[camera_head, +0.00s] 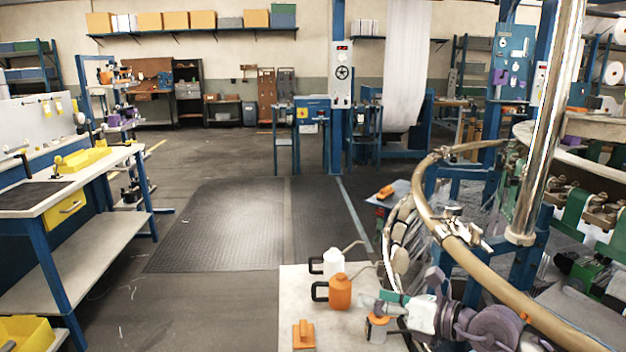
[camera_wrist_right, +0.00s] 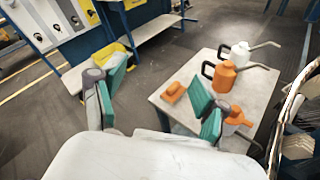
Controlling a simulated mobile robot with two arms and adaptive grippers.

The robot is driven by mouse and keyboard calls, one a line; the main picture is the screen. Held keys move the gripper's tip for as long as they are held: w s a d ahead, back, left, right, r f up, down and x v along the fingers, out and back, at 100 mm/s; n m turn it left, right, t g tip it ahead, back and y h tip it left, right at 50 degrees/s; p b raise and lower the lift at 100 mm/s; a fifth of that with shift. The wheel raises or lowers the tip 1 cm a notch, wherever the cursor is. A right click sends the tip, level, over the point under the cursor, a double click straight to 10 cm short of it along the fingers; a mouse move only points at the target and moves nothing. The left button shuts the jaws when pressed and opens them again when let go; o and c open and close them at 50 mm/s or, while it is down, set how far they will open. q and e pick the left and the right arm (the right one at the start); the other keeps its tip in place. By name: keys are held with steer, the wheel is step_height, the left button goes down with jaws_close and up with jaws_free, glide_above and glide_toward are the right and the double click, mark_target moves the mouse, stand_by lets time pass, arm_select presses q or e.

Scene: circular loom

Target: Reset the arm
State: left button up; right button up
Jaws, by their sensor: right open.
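My right gripper (camera_head: 386,312) reaches in from the lower right in the head view, above the right side of a small pale table (camera_head: 290,285). In the right wrist view its teal-padded fingers (camera_wrist_right: 158,98) are spread wide with nothing between them. An orange oil can (camera_head: 340,291) and a white oil can (camera_head: 333,263) stand upright on the table. Both also show in the wrist view, orange (camera_wrist_right: 224,77) and white (camera_wrist_right: 240,55). An orange-topped item (camera_head: 377,327) is partly hidden by the gripper. My left gripper is not in view.
An orange block-like item (camera_head: 303,334) lies on the table's front part. A workbench (camera_head: 75,180) with yellow bins stands at the left. The loom's curved tan rail (camera_head: 470,255) and blue frame crowd the right. A dark floor mat (camera_head: 235,225) lies clear in the middle.

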steer(key=s+a+r+m+t+y, duration=0.35)
steer(key=r+m+t, duration=0.25)
steer(key=m, duration=0.3)
steer(key=s+d+f+m+t+h, duration=0.1)
steer(key=s+d+f+m+h, duration=0.1)
steer(key=d+f+m+h, duration=0.5)
steer(key=s+d+f+m+t+h, duration=0.15)
steer(key=d+m+h, duration=0.35)
steer(key=m+h, duration=0.65)
steer(key=s+d+f+m+g, duration=0.3)
steer(key=s+f+m+g, duration=0.2)
steer(key=s+f+m, duration=0.4)
steer(key=s+a+f+m+g+y, duration=0.1)
steer(key=s+a+f+g+y, duration=0.1)
steer(key=s+f+g, duration=0.55)
steer(key=s+a+f+m+g+y, duration=0.1)
steer(key=s+a+f+g+y, duration=0.3)
steer(key=s, duration=0.6)
step_height(320, 180, down, 24)
steer(key=s+d+h+p, duration=0.1)
steer(key=d+h+p, duration=0.1)
steer(key=s+d+f+g+p, duration=0.1)
steer(key=s+d+f, duration=0.2)
steer(key=s+f, duration=1.3)
steer(key=shift+s+h, duration=0.3)
steer(key=shift+s, duration=0.3)
